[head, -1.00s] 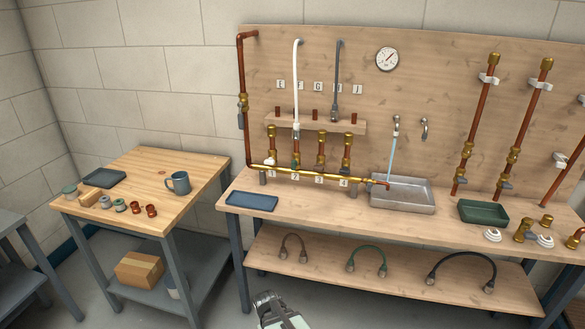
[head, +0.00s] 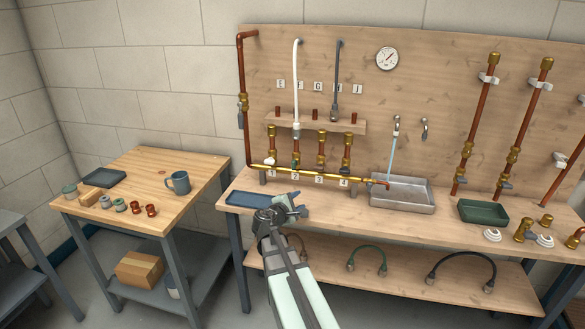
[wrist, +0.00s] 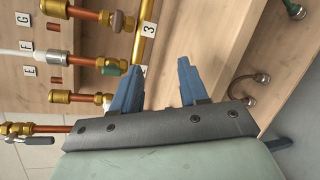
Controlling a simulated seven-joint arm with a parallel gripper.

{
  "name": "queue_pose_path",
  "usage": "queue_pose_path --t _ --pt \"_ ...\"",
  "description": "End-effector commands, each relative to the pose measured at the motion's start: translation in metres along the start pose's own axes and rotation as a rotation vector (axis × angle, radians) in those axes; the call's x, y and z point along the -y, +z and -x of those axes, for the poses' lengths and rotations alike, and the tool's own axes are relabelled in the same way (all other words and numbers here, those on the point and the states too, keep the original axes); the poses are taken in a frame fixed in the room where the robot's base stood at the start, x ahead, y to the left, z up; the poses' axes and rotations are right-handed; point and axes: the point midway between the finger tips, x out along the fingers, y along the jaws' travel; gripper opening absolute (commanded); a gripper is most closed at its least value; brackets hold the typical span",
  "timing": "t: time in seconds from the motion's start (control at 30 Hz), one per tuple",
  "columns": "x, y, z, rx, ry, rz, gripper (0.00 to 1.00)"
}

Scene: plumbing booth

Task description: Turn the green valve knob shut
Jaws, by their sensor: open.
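The green valve knob (head: 295,163) is on the riser above label 2 of the brass manifold (head: 335,179), and it is small in the head view. My gripper (head: 298,203) is in front of the bench, below and nearer than the knob. In the wrist view my gripper (wrist: 159,65) has two blue fingers well apart, with nothing between them. The knob is apart from the fingers. Its exact handle angle is too small to tell.
Neighbouring risers with a white knob (head: 270,162) and other valves stand close on either side. A blue tray (head: 252,201) lies left of my gripper on the bench, and a metal basin (head: 402,194) stands right.

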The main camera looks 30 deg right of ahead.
Motion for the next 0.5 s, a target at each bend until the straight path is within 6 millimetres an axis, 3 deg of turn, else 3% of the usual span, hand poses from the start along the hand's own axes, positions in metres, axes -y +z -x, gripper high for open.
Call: queue_pose_path --t 0.2,0.5 --pt "-0.049 -0.010 0.002 0.032 0.241 0.523 0.44" --pt "-0.068 -0.026 0.010 0.057 0.369 0.965 0.44"
